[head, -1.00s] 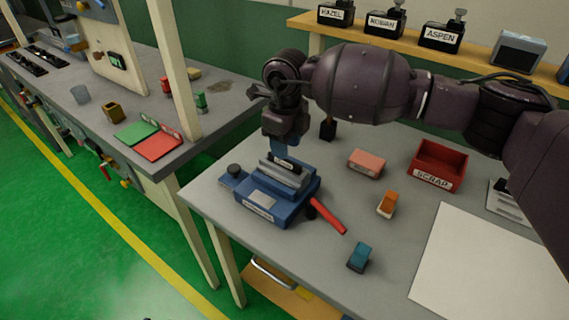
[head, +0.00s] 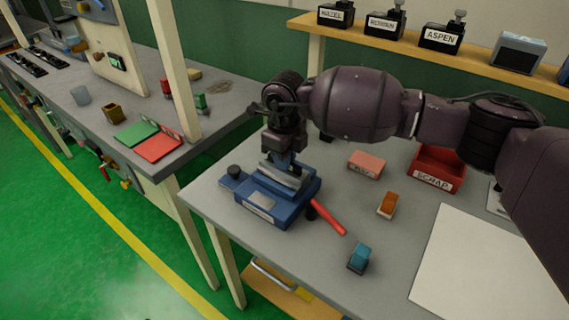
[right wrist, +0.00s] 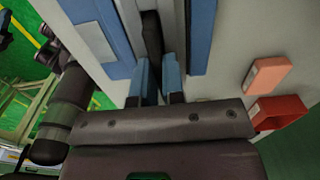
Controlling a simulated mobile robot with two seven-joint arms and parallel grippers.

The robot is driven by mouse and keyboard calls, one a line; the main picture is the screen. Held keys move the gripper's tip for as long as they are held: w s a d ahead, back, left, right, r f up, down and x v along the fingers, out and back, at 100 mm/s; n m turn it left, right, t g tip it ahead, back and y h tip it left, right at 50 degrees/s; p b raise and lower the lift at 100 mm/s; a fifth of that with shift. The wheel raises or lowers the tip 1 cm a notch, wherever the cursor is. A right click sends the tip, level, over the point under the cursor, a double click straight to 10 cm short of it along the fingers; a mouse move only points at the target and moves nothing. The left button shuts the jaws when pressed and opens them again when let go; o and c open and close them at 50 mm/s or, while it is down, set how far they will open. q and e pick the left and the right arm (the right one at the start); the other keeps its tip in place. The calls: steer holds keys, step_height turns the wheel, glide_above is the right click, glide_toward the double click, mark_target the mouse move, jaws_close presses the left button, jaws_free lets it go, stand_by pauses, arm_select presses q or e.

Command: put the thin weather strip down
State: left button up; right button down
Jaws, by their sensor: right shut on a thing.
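My right gripper (head: 284,162) is over the blue vise (head: 262,207), with its fingertips down at the grey vise jaws. In the right wrist view, its two blue fingers (right wrist: 158,82) are close together. A thin dark strip (right wrist: 152,35), which looks like the weather strip, shows between and beyond them, and the gripper is shut on it. Blue and grey parts of the vise (right wrist: 201,35) flank the strip on both sides. I cannot tell whether the strip touches the jaws. In the head view the strip cannot be made out. My left gripper is not in view.
The vise's red handle (head: 327,217) sticks out to the right. A pink block (head: 366,164), an orange-topped piece (head: 387,205), a teal piece (head: 359,258) and a red scrap bin (head: 435,170) stand on the grey table. A white sheet (head: 485,265) lies at the right.

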steer(key=shift+r, duration=0.55)
step_height(320, 180, up, 19)
steer(key=shift+f, duration=0.15)
